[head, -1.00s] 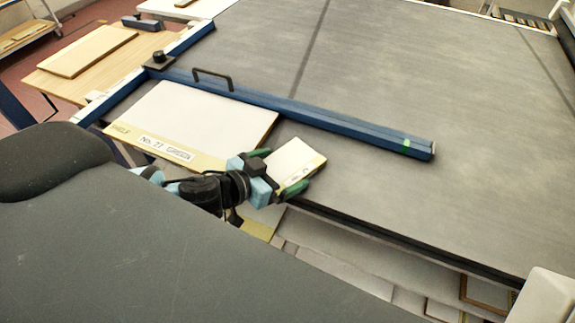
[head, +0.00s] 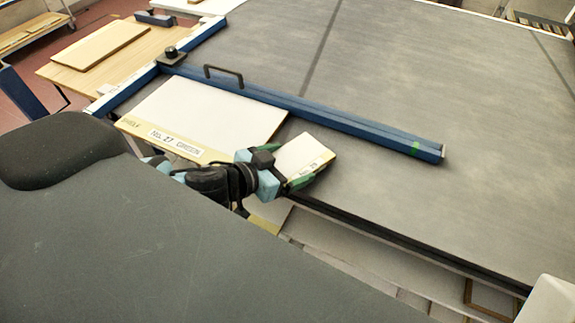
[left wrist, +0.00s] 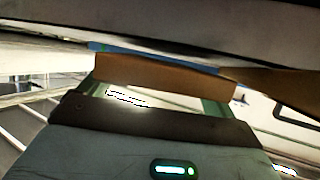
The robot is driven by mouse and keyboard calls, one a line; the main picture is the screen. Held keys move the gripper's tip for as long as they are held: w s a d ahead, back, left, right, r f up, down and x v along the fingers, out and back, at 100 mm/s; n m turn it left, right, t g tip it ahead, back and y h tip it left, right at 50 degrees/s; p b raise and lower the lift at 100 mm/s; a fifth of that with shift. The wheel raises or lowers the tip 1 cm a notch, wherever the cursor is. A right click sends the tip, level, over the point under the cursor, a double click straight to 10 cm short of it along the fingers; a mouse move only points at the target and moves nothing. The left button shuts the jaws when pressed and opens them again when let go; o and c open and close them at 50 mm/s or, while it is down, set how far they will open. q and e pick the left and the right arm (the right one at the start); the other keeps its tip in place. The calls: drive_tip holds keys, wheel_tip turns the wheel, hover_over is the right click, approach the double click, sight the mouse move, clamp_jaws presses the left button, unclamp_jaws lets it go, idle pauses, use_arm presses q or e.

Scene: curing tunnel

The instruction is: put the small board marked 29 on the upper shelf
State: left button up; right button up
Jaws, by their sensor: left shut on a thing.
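The small board (head: 303,154) is pale, with a yellowish front strip whose small lettering looks like 29. My left gripper (head: 289,169) is shut on it, one green finger along each side, over the front edge of the grey table. In the left wrist view the board's brown edge (left wrist: 155,75) spans between the green fingers, beneath a wide dark slab. Below the table edge, pale surfaces (head: 345,240) show in part; I cannot tell which is the upper shelf. My right gripper is not in view.
A large white board (head: 210,108) labelled No. 27 lies just left of my gripper. A blue bar (head: 330,121) with a black handle crosses the grey tabletop (head: 430,75) behind it. A wooden side table (head: 140,66) with a board stands at the back left.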

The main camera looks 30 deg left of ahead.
use_arm(q)
drive_tip(key=shift+r, duration=0.8)
drive_tip(key=shift+s+a+r, duration=0.1)
drive_tip(key=shift+s+r, duration=0.05)
drive_tip(key=shift+r, duration=0.1)
drive_tip(key=s+a+p, duration=0.1)
drive_tip(key=s+a, duration=0.3)
drive_tip(key=s, duration=0.2)
drive_tip(key=s+a+r+p, duration=0.1)
drive_tip(key=s+a+p, duration=0.1)
drive_tip(key=s+a, duration=0.2)
drive_tip(key=s, duration=0.3)
drive_tip(key=shift+a+r, duration=0.15)
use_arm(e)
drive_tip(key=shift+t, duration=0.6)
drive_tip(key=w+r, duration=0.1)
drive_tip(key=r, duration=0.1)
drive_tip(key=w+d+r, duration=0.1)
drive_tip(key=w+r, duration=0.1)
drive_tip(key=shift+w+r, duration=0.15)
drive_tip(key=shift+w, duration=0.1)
use_arm(q)
drive_tip(key=shift+s, duration=0.1)
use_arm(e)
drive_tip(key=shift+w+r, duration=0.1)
use_arm(q)
drive_tip(key=shift+a+r, duration=0.1)
drive_tip(key=shift+r, duration=0.05)
